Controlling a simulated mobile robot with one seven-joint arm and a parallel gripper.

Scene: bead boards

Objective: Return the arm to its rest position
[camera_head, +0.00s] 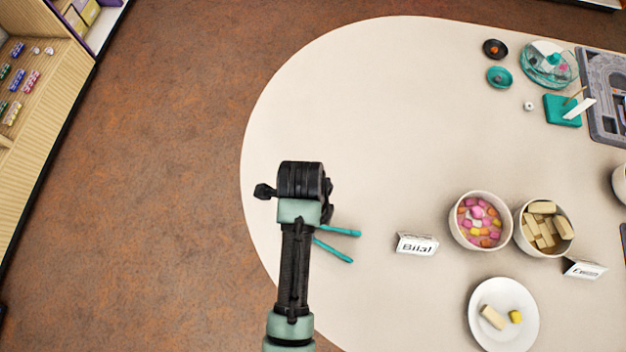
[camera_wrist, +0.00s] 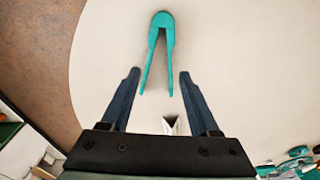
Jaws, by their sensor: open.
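My gripper (camera_wrist: 160,75) is open, its two dark fingers spread apart in the wrist view with nothing held between them. Teal tongs (camera_wrist: 162,20) lie on the cream table beyond and between the fingers, seen from above. In the head view my arm reaches up over the table's left part, and its black wrist (camera_head: 302,180) hides the fingers. The prongs of the tongs (camera_head: 335,250) stick out to the right from behind the arm; their joined end is hidden there.
A name card "Bilal" (camera_head: 417,244), a bowl of colourful pieces (camera_head: 455,232), a bowl of pale blocks (camera_head: 520,240) and a white plate (camera_head: 480,325) stand to the right. A grey tray (camera_head: 592,65) is at the far right. The table's upper left is clear.

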